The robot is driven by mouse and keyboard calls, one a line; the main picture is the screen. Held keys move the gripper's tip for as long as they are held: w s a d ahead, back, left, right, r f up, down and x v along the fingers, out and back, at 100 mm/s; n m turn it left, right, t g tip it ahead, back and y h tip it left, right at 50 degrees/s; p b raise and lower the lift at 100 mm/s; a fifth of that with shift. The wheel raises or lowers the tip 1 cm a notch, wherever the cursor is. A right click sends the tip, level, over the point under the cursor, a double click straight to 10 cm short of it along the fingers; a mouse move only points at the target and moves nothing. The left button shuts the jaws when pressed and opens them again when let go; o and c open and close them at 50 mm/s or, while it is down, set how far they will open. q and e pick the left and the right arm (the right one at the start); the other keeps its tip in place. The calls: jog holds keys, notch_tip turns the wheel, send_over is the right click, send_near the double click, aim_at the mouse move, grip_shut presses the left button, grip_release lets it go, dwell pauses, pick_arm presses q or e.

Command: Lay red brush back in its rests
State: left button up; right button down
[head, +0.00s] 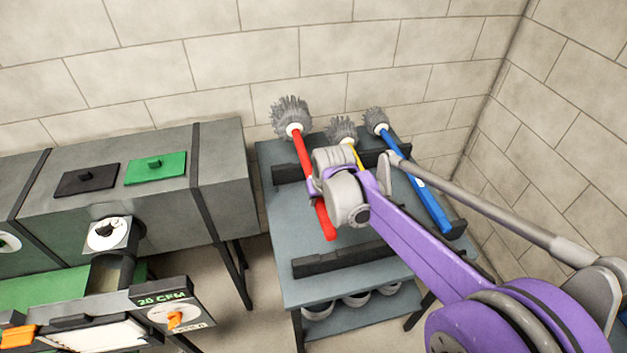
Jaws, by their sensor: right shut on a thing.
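The red brush (304,155) has a round grey bristle head at the back and a red handle pointing toward the front of the bench. My right gripper (317,186) is shut on the middle of this handle. The rests are a dark notched back bar (287,173) and a dark front bar (318,264) on the blue-grey bench (288,215). The handle crosses over the back bar in the picture, and its end shows just behind the front bar. I cannot tell whether the brush touches either bar. My left gripper is not in view.
A blue brush (425,195) lies to the right across the bench. A yellow brush (341,130) between them is mostly hidden by my right arm. A grey duct (225,165) stands left of the bench, with black and green plates on top. Brick walls close the back and right.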

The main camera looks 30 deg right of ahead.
aim_at(324, 212)
jog(key=shift+s+f+b, duration=0.2)
jog(key=shift+f+b, duration=0.3)
jog(key=shift+f, duration=0.3)
pick_arm(q)
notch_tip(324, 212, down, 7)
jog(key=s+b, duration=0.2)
jog(key=b, duration=0.3)
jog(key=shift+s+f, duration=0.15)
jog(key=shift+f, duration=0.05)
pick_arm(e)
notch_tip(324, 212, down, 8)
jog(key=shift+w+r, duration=0.1)
jog(key=c, duration=0.5)
grip_release()
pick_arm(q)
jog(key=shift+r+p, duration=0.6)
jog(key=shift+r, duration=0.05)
pick_arm(e)
jog(key=v, duration=1.1)
